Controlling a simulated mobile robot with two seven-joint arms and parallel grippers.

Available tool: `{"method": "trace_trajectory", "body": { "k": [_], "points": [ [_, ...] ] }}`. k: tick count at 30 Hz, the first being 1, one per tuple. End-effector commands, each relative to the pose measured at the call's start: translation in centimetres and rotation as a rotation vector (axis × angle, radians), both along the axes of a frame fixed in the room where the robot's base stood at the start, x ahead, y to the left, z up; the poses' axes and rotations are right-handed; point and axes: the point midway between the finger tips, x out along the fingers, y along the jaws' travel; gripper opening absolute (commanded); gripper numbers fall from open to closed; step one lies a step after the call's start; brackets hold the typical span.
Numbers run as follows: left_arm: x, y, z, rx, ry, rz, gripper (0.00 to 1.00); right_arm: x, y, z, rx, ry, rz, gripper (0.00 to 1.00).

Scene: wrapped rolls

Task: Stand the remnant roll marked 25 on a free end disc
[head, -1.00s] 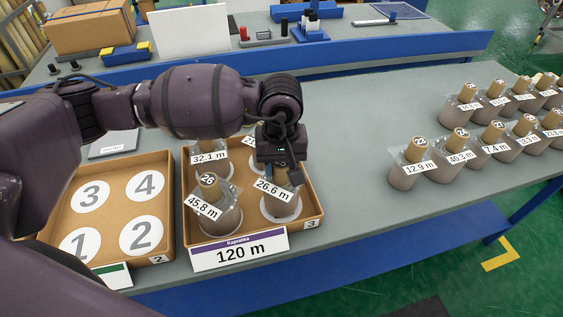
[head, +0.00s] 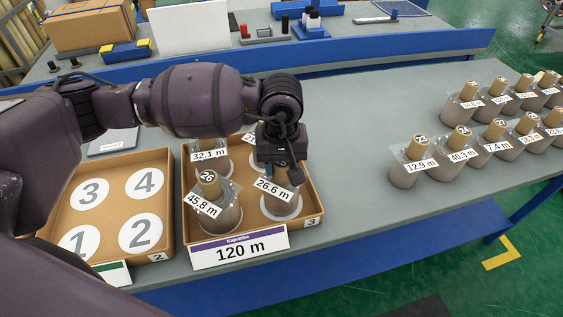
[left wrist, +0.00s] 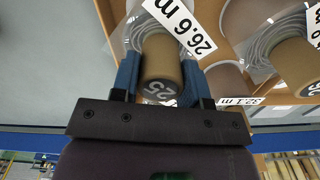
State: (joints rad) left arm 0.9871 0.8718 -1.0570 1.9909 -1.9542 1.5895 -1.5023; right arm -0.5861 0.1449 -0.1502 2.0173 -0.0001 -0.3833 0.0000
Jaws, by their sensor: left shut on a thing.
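The remnant roll marked 25, tagged 26.6 m (head: 283,201), stands upright at the front right of tray 3 (head: 313,206), with a white disc rim around its foot. My left gripper (head: 281,172) is above it, shut on its core. In the left wrist view the brown core end marked 25 (left wrist: 161,78) sits between the blue fingers (left wrist: 157,75). White end discs numbered 1 (head: 80,242), 2 (head: 141,234), 3 (head: 90,194) and 4 (head: 145,184) lie bare in tray 2 (head: 113,215). My right gripper is not in view.
In tray 3, roll 26, tagged 45.8 m (head: 226,214), stands left of roll 25; the roll tagged 32.1 m (head: 211,166) and another stand behind. A 120 m sign (head: 239,248) fronts the tray. Several rolls (head: 404,174) stand at right; the table between is clear.

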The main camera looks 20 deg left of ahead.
Motion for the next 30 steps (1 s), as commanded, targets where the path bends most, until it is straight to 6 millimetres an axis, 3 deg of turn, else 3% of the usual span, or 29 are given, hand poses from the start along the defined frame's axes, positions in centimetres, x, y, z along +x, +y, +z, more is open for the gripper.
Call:
{"method": "trace_trajectory", "body": {
  "k": [5,6,11,23,30],
  "points": [
    [0.0,0.0,-0.2,0.0,0.0,0.0,0.0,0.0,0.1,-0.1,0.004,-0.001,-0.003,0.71],
    [0.0,0.0,-0.2,-0.001,-0.001,0.0,0.47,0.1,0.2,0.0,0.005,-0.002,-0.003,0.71],
    [0.0,0.0,-0.1,-0.001,-0.001,0.0,0.71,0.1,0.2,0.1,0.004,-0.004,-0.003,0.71],
    [0.0,0.0,-0.1,-0.001,-0.001,0.0,0.71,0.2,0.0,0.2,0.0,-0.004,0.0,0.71],
    [0.1,0.0,4.1,-0.001,-0.006,-0.001,0.71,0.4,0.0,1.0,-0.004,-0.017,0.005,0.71]
  ]
}}
